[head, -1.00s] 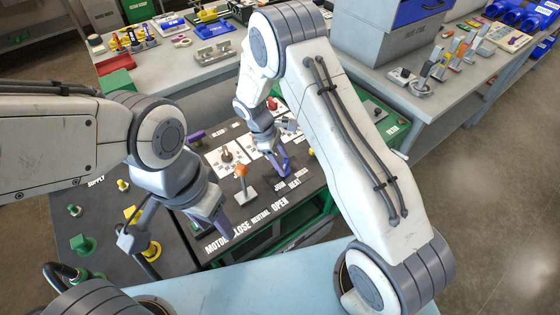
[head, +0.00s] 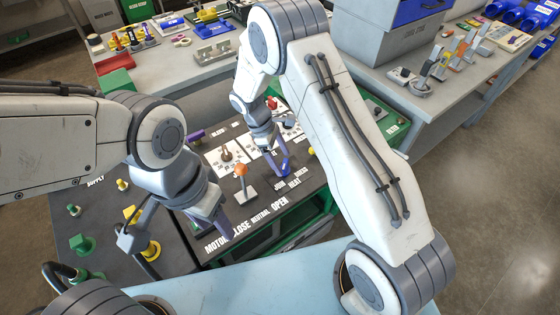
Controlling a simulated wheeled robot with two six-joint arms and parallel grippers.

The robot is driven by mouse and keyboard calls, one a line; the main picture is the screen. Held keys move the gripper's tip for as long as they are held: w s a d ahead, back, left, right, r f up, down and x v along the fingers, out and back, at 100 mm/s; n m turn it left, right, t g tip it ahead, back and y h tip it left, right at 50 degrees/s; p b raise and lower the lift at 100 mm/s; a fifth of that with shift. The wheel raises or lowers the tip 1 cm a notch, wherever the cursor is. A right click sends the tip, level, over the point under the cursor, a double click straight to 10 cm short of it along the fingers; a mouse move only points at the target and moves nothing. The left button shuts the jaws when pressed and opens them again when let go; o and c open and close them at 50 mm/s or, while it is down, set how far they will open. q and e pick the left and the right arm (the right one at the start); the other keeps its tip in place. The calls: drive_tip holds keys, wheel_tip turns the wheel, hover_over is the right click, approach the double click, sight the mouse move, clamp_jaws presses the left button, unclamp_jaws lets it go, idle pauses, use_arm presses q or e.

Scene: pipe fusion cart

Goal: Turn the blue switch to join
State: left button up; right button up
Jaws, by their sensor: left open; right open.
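The blue switch (head: 285,171) is on the dark control panel, just above the JOIN and HEAT labels. My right gripper (head: 281,157) reaches down over it from behind. Its fingers are at the switch, open, and partly hide it. I cannot tell whether they touch it or which label it points to. My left gripper (head: 218,215) is open and empty, low over the panel's front left by the MOTOR and CLOSE lettering.
An orange-knobbed lever (head: 241,171) stands between my grippers. A black-knobbed lever (head: 226,156) and a red knob (head: 271,103) are farther back. Yellow valves (head: 150,250) and green fittings (head: 82,244) are at left. A pale blue surface (head: 230,285) lies in front.

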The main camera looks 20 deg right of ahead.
drive_tip(key=b+v, duration=0.1)
drive_tip(key=v, duration=0.8)
drive_tip(key=s+a+r+m+t+y, duration=0.1)
drive_tip(key=s+a+r+m+y, duration=0.15)
drive_tip(key=s+r, duration=0.5)
drive_tip(key=s+a+r+m+t+y, duration=0.1)
drive_tip(key=s+a+r, duration=0.3)
drive_tip(key=s, duration=0.7)
drive_tip(key=s+d+m+y, duration=0.1)
drive_tip(key=s, duration=0.8)
drive_tip(key=shift+s+d, duration=0.35)
drive_tip(key=shift+m+y, duration=0.25)
drive_tip(key=shift+a, duration=0.45)
